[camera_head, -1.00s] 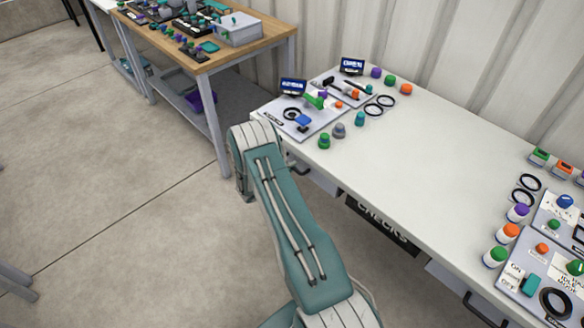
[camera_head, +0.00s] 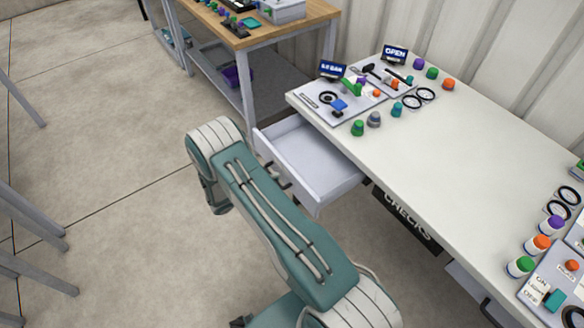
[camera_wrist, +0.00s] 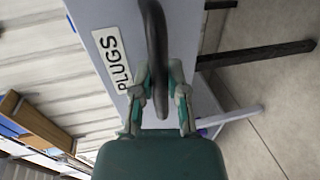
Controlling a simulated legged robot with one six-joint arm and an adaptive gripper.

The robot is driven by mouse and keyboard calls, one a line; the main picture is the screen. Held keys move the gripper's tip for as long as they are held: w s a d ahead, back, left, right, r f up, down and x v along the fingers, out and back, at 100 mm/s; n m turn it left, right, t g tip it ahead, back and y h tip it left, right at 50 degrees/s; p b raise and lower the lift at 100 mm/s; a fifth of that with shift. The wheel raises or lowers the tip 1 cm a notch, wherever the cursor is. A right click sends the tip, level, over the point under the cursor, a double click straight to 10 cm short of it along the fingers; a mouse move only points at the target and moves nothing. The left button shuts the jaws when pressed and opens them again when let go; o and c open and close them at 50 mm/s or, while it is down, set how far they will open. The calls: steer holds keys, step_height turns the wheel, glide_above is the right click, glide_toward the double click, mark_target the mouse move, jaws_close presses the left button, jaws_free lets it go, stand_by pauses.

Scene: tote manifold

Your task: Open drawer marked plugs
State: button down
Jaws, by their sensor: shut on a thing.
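The drawer marked PLUGS (camera_head: 312,155) is pulled out from under the left end of the white table and looks empty inside in the head view. In the wrist view its front (camera_wrist: 105,15) carries the PLUGS label (camera_wrist: 112,57) and a dark curved handle (camera_wrist: 156,50). My gripper (camera_wrist: 160,85) is shut on the handle, with a finger on each side of it. In the head view my arm hides most of the drawer front, and the gripper itself is largely hidden behind the arm.
The white table (camera_head: 455,150) holds panels, colored caps and black rings. A wooden-topped bench (camera_head: 240,40) stands behind on the left.

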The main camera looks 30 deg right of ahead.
steer(key=shift+s+a+f, duration=0.1)
steer(key=shift+s+a, duration=0.05)
steer(key=shift+a, duration=0.9)
steer(key=shift+s+a+f, duration=0.1)
steer(key=shift+s+a, duration=0.05)
steer(key=shift+a, duration=0.85)
steer(key=c, duration=0.6)
jaws_free()
steer(key=shift+c, duration=0.2)
steer(key=shift+w, duration=0.1)
steer(key=shift+r, duration=0.1)
steer(key=w+v, duration=0.1)
steer(key=v, duration=1.1)
steer(key=shift+s, duration=0.35)
